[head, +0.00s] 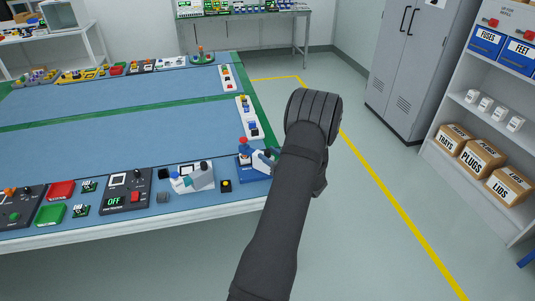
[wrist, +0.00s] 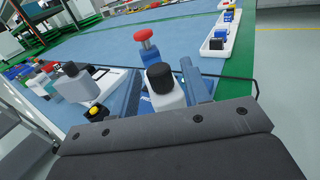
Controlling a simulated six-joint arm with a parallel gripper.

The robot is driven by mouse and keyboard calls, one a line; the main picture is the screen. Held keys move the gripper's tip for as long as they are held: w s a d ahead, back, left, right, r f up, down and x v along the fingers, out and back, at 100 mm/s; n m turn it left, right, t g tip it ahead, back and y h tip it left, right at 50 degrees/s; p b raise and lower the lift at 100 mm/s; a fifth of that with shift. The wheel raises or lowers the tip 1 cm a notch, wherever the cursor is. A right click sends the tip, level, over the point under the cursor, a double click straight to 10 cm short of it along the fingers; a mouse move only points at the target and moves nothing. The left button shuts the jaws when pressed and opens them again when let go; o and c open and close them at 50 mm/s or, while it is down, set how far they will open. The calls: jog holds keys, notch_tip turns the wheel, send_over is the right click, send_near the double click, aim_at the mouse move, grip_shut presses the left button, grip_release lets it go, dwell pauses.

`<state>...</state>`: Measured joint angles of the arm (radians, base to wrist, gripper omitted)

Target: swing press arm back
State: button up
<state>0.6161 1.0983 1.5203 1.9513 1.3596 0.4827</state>
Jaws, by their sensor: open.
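A small press stands at the near right corner of the blue-topped table. It has a blue base (head: 245,172) and a red-topped blue post (head: 243,142). In the wrist view the red knob (wrist: 145,35) stands beyond a white piece (wrist: 163,100) with a black cap (wrist: 160,77), which looks like the press arm. My gripper (wrist: 163,80) is open, with a blue finger on each side of the white piece. I cannot tell whether either finger touches it.
A white device with a black knob (head: 192,178) and a yellow button box (head: 226,185) stand left of the press. White trays (head: 248,117) line the table's right edge. The table's middle (head: 120,110) is clear. A grey cabinet (head: 410,65) and shelves stand to the right.

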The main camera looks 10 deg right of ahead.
jog(key=shift+w+a, duration=0.3)
jog(key=shift+w, duration=0.25)
grip_shut()
jog(key=shift+m+h, duration=0.3)
jog(key=shift+h, duration=0.1)
jog(key=m+t+h, duration=0.1)
jog(key=m+h, duration=0.1)
jog(key=h, duration=0.1)
jog(key=m+t+h, duration=0.1)
jog(key=m+h, duration=0.1)
jog(key=h, duration=0.1)
jog(key=shift+a, duration=0.1)
jog(key=m+h, duration=0.1)
jog(key=h, duration=0.1)
jog(key=shift+m+h, duration=0.8)
jog(key=shift+h, duration=0.2)
jog(key=shift+d+h, duration=0.25)
jog(key=shift+h, duration=0.15)
